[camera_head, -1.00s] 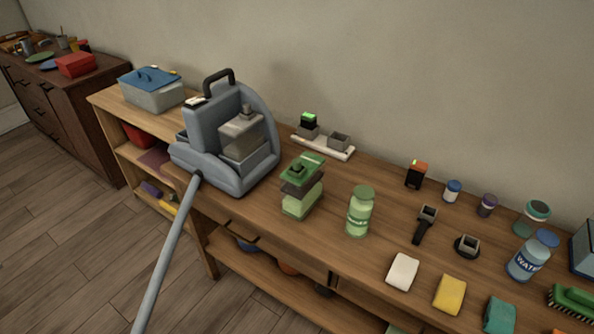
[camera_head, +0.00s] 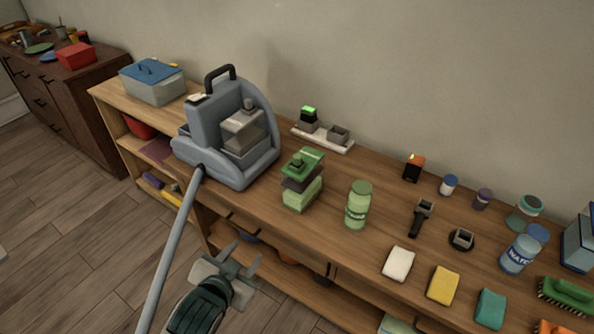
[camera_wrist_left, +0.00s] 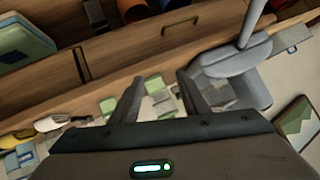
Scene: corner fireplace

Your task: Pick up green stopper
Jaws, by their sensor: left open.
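A tank with a green top (camera_head: 305,160), a dark middle and pale green lower part stands on the wooden bench. A small green knob (camera_head: 297,158) sits on this top; it may be the green stopper. Right of it stands a pale green bottle (camera_head: 357,210) with a green cap (camera_head: 361,187). My left gripper (camera_head: 243,254) is open and empty, in front of the bench's front edge, below and left of the tank. In the left wrist view the open fingers (camera_wrist_left: 160,92) have green pieces beyond them, too small to identify. My right gripper is not in view.
A grey machine (camera_head: 227,135) with a long hose (camera_head: 173,245) stands left of the tank; the hose runs down beside my left arm. White (camera_head: 398,263), yellow (camera_head: 444,285) and teal (camera_head: 491,309) blocks lie right. A white strip with two small blocks (camera_head: 322,138) lies behind.

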